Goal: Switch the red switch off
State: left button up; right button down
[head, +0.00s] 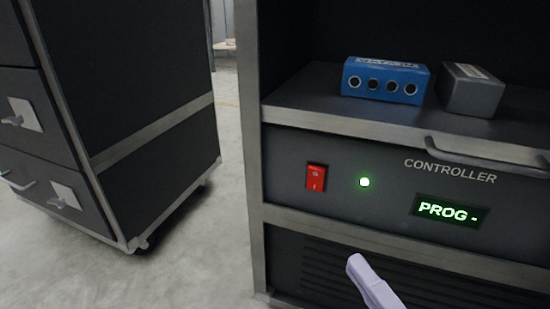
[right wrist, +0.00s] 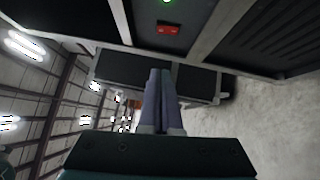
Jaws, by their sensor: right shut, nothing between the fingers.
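The red switch (head: 316,177) is a rocker on the front panel of the controller (head: 335,152), left of a lit green lamp (head: 364,182). It also shows in the right wrist view (right wrist: 167,29), near the top. My right gripper (head: 354,261) is shut and empty, below and a little right of the switch in the head view, apart from it. In the right wrist view its two fingers (right wrist: 160,72) are together and point toward the panel. My left gripper is not in view.
A display (head: 447,212) reads "PROG -". A handle (head: 487,156) sticks out above it. A blue box (head: 385,81) with round sockets and a grey box (head: 471,90) stand on the shelf above. A dark drawer cabinet (head: 135,90) stands at left, with bare floor between.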

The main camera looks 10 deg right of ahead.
jog(key=b, duration=0.4)
send_near(308, 173)
jog(key=w+a, duration=0.3)
jog(key=w+d, duration=0.1)
jog(key=w+d+b, duration=0.1)
jog(key=shift+w+r, duration=0.2)
jog(key=shift+w, duration=0.1)
